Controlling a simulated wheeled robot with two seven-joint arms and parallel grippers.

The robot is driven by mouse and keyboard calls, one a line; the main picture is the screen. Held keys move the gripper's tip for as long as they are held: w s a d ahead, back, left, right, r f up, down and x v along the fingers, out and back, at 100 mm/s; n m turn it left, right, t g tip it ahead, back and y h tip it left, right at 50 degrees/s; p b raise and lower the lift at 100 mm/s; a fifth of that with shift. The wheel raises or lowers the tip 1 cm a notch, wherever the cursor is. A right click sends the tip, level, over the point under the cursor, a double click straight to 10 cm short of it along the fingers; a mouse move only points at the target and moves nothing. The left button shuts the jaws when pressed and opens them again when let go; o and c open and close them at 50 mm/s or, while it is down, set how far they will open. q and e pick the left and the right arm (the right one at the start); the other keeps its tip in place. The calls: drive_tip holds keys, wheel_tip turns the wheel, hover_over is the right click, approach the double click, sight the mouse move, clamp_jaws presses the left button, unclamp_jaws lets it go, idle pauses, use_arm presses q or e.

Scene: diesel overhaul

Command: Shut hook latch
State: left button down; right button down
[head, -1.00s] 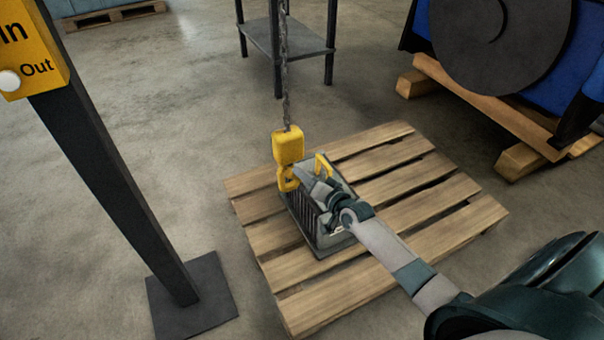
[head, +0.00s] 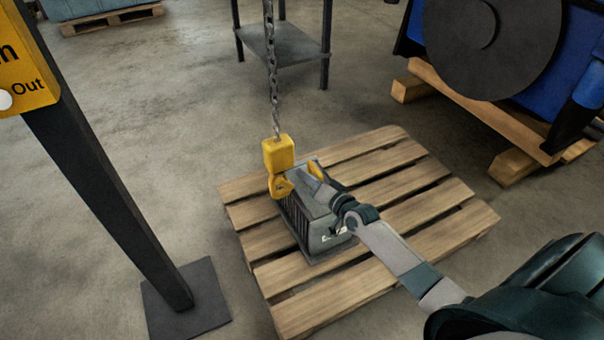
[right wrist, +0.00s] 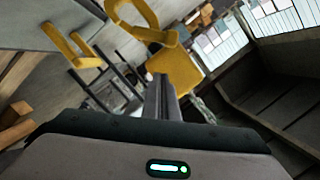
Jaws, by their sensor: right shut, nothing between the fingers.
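The yellow hook block (head: 278,153) hangs on a chain (head: 271,70) over a dark grey finned unit (head: 318,222) on the pallet. Its hook (head: 280,186) is low beside the unit's top. In the right wrist view the yellow hook (right wrist: 140,18) and block (right wrist: 175,72) are just beyond my fingers. A yellow lifting handle (right wrist: 72,46) on the unit is at the left there. My right gripper (head: 306,174) is shut and empty, close to the hook; it also shows in the right wrist view (right wrist: 161,90). Whether it touches the latch is unclear. My left gripper is out of view.
The wooden pallet (head: 440,200) carries the unit. A post with a yellow "Out" box (head: 22,62) stands at the left. A dark shelf stand (head: 285,45) and a blue machine on timbers (head: 520,130) are behind. Floor between post and pallet is clear.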

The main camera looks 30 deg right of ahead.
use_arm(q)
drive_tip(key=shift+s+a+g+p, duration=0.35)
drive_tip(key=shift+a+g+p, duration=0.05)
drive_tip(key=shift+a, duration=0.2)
use_arm(e)
drive_tip(key=v, duration=0.8)
